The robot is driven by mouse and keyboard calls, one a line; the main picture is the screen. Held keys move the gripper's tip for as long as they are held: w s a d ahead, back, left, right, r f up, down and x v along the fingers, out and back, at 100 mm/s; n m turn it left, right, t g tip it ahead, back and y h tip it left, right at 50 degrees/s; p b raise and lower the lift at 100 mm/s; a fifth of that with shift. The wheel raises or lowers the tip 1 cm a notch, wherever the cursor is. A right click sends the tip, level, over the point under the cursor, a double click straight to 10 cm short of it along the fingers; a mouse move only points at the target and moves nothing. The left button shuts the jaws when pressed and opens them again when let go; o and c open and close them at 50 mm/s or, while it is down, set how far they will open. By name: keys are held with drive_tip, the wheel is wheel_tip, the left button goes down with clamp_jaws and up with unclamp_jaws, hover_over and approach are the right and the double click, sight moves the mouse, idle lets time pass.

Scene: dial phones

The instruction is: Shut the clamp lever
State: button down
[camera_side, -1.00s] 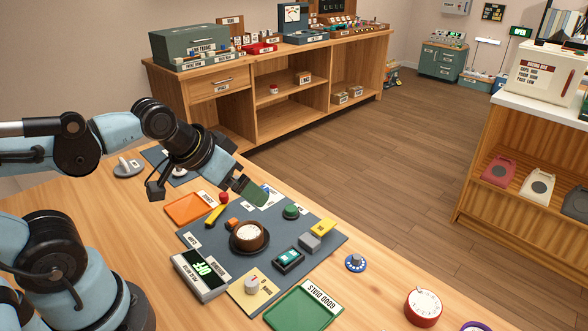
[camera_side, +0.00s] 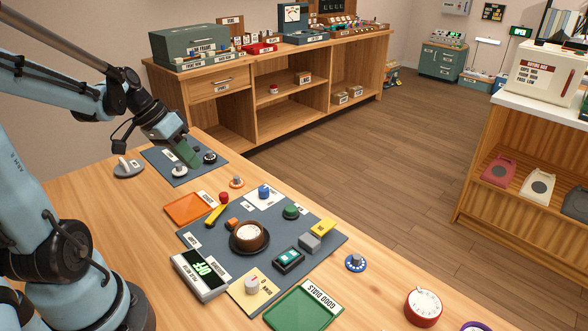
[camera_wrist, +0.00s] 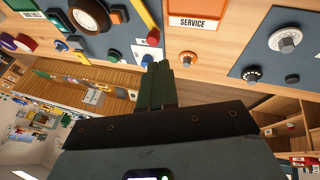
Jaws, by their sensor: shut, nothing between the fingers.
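My gripper (camera_side: 189,157) is shut and empty, its green fingers hanging over the small dark mat at the back left of the bench. In the wrist view its fingertips (camera_wrist: 161,68) are together. On the larger dark mat a brown round holder (camera_side: 249,246) carries a white dial. A yellow-and-black bar (camera_side: 216,214), perhaps the clamp lever, lies left of the holder beside a small orange piece (camera_side: 232,223); I cannot tell for certain that it is the lever. The bar also shows in the wrist view (camera_wrist: 146,12), well away from my fingers.
On the small mat (camera_side: 160,158) are a silver dial (camera_side: 179,171) and a black knob (camera_side: 210,157). A meter (camera_side: 200,275) reads OFF.

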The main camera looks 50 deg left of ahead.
drive_tip(key=s+a+t+h, duration=0.1)
drive_tip(key=s+a, duration=0.2)
drive_tip(key=a, duration=0.3)
drive_tip(key=shift+a+f, duration=0.25)
drive_tip(key=shift+f, duration=0.15)
drive_tip(key=shift+s, duration=0.1)
drive_tip(key=x, duration=1)
drive_tip(key=shift+w+d, duration=0.2)
drive_tip(key=shift+d, duration=0.05)
drive_tip(key=d, duration=0.2)
drive_tip(key=shift+w+d+r, duration=0.15)
drive_tip(key=shift+w+d, duration=0.1)
drive_tip(key=shift+w, duration=0.05)
drive_tip(key=shift+w+d, duration=0.15)
drive_tip(key=shift+d, duration=0.45)
